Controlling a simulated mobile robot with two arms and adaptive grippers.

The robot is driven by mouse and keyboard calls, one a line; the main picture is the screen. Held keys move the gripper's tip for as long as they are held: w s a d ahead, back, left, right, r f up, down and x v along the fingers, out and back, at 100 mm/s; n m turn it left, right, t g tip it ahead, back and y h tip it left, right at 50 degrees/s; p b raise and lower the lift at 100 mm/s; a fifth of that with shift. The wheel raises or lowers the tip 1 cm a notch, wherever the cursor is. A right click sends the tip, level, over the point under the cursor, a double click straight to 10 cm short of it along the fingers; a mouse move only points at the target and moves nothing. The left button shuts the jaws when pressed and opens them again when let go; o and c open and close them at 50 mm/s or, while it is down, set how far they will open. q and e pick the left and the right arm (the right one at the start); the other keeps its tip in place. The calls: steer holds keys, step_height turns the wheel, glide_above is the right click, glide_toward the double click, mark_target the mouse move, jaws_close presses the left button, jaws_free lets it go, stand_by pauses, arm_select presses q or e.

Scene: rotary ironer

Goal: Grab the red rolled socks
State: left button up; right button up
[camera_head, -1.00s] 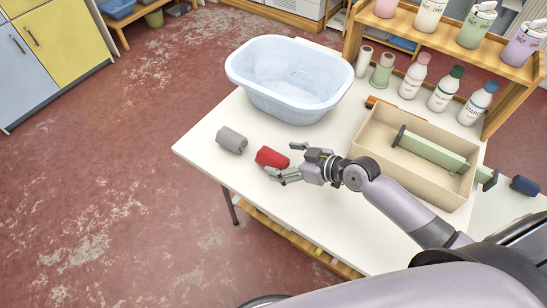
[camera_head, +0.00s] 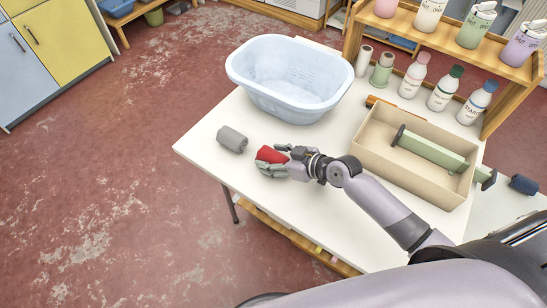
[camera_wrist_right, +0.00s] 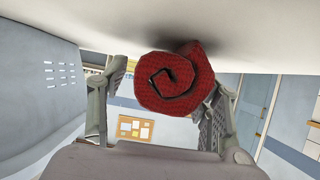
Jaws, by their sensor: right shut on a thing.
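The red rolled socks (camera_head: 270,155) lie on the white table near its front left side. My right gripper (camera_head: 273,161) is around them from the right, with its fingers shut on their sides. In the right wrist view the roll's spiral end (camera_wrist_right: 167,82) faces the camera, between the two fingers of the right gripper (camera_wrist_right: 160,95). The roll appears to be still at the table surface. My left gripper is in neither view.
A grey roll (camera_head: 232,139) lies just left of the red socks. A pale blue basin (camera_head: 290,108) stands behind them. A cardboard tray (camera_head: 405,177) with a green roller-like part is to the right. Several bottles stand at the back right. The table's front left corner is clear.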

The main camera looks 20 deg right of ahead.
steer(key=c, duration=0.5)
steer(key=shift+o, duration=0.2)
steer(key=shift+r, duration=0.1)
